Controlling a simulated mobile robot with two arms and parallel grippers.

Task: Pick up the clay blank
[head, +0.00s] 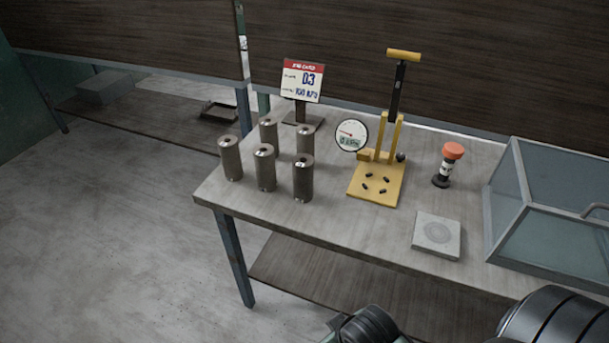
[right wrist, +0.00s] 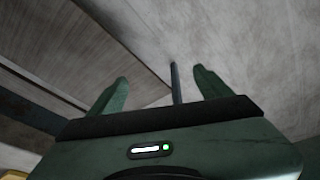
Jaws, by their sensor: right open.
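I cannot make out for certain which thing is the clay blank. Several upright grey-brown cylinders (head: 264,168) with small light marks on top stand in a group at the table's left end in the head view. My right gripper (right wrist: 160,90) shows in the right wrist view with its two green fingers apart and nothing between them. It points toward a thin dark table leg and the floor; no cylinder shows in that view. My left gripper is not in view.
The grey table (head: 320,218) carries a yellow lever press (head: 376,190), a round gauge (head: 351,134), a job card (head: 302,80), a red-topped tool (head: 447,165), a square pale plate (head: 436,236) and a glass-sided case (head: 550,215). A lower shelf lies below.

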